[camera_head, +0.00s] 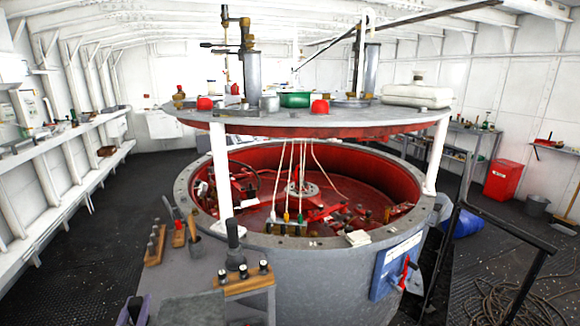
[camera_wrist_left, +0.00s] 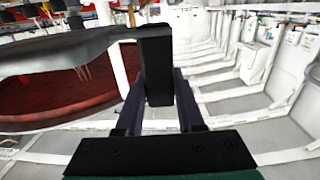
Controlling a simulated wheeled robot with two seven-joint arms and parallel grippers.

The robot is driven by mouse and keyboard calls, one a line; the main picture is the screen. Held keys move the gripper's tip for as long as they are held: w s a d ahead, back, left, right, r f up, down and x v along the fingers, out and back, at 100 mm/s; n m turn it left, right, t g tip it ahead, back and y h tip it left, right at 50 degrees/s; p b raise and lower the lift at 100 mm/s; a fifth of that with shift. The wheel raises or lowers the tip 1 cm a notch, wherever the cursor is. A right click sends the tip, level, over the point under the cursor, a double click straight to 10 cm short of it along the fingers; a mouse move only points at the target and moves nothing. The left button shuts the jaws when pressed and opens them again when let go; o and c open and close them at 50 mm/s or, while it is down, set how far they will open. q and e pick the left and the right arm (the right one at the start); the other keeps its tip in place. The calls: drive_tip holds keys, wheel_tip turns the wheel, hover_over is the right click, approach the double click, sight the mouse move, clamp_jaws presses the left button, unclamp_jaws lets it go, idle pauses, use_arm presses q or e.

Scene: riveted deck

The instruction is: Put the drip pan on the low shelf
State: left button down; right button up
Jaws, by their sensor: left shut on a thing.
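My left gripper (camera_head: 133,311) is at the lower left of the head view, beside the grey drum bench. The left wrist view shows its two fingers (camera_wrist_left: 160,98) closed on a black upright grip. A grey, curved, flat piece, apparently the drip pan (camera_wrist_left: 70,50), reaches left from that grip, clear of the floor. Its far end leaves the picture. In the head view I cannot make the pan out surely. A long white wall shelf (camera_head: 72,138) runs along the left wall, with a lower ledge (camera_head: 30,238) under it; I cannot tell which is the low shelf. My right gripper is not in view.
A large round drum (camera_head: 320,275) with a red interior fills the middle, under a round plate (camera_head: 260,124) carrying bottles and tins. Tools in wooden racks (camera_head: 244,280) stand on the near bench. Dark floor (camera_head: 95,245) lies open between shelf and drum.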

use_arm(q)
drive_tip(key=s+d+f+m+h, duration=0.1)
drive_tip(key=s+d+f+h, duration=0.1)
drive_tip(key=s+d, duration=0.6)
drive_tip(key=s+d+f+m+h+b, duration=0.1)
drive_tip(key=s+d+f+m+h, duration=0.1)
drive_tip(key=s+d, duration=0.6)
drive_tip(key=d+f+h, duration=0.1)
drive_tip(key=d+f, duration=0.1)
drive_tip(key=d, duration=0.2)
drive_tip(key=shift+f+t, duration=0.25)
drive_tip(key=shift+t, duration=0.05)
drive_tip(key=shift+f, duration=0.1)
